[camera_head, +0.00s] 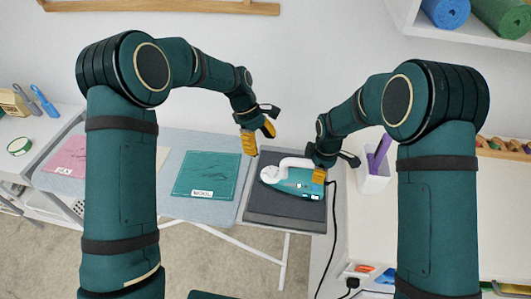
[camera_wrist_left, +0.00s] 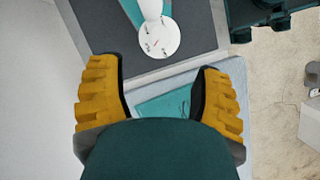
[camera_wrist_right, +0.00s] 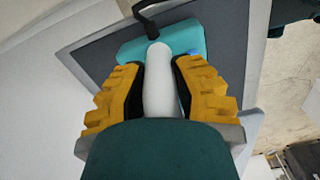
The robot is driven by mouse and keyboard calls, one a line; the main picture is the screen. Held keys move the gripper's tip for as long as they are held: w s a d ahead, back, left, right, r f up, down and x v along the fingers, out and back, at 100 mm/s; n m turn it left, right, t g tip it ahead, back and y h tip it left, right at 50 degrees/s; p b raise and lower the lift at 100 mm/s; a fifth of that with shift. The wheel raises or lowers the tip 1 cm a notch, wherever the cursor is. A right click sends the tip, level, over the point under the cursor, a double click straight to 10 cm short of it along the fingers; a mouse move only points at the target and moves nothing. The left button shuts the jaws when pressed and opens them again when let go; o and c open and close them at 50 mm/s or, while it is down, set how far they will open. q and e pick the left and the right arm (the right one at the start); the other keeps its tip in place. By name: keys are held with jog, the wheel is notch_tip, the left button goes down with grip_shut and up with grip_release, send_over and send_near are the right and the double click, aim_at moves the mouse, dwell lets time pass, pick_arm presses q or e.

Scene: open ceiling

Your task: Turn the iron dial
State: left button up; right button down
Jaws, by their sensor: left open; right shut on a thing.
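The iron (camera_head: 292,185) is teal and white and rests on a dark grey pad (camera_head: 285,217) at the right end of the ironing board. Its round white dial (camera_head: 270,174) is at the left end of the white handle (camera_head: 297,162). The dial shows with small marks in the left wrist view (camera_wrist_left: 159,38). My left gripper (camera_head: 259,138) is open and empty, above and behind the dial, apart from it. My right gripper (camera_wrist_right: 157,78) is shut on the white handle (camera_wrist_right: 159,95). In the head view it partly hides the iron's right end.
A teal folded cloth (camera_head: 207,175) with a label and a pink one (camera_head: 68,156) lie on the board (camera_head: 160,160). A black cord (camera_head: 332,225) runs down from the iron's right. A white holder (camera_head: 374,181) with purple items stands on the right table.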

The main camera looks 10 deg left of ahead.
aim_at(271, 170)
pick_arm(q)
jog(key=shift+a+r, duration=0.15)
jog(key=shift+r, duration=0.2)
jog(key=d+f+n, duration=0.1)
jog(key=f, duration=0.2)
jog(key=s+d+f+n, duration=0.1)
jog(key=f, duration=0.3)
jog(key=d+f+n+t, duration=0.1)
jog(key=f, duration=0.3)
jog(key=shift+s+d+n, duration=0.3)
jog(key=shift+s, duration=0.05)
grip_shut()
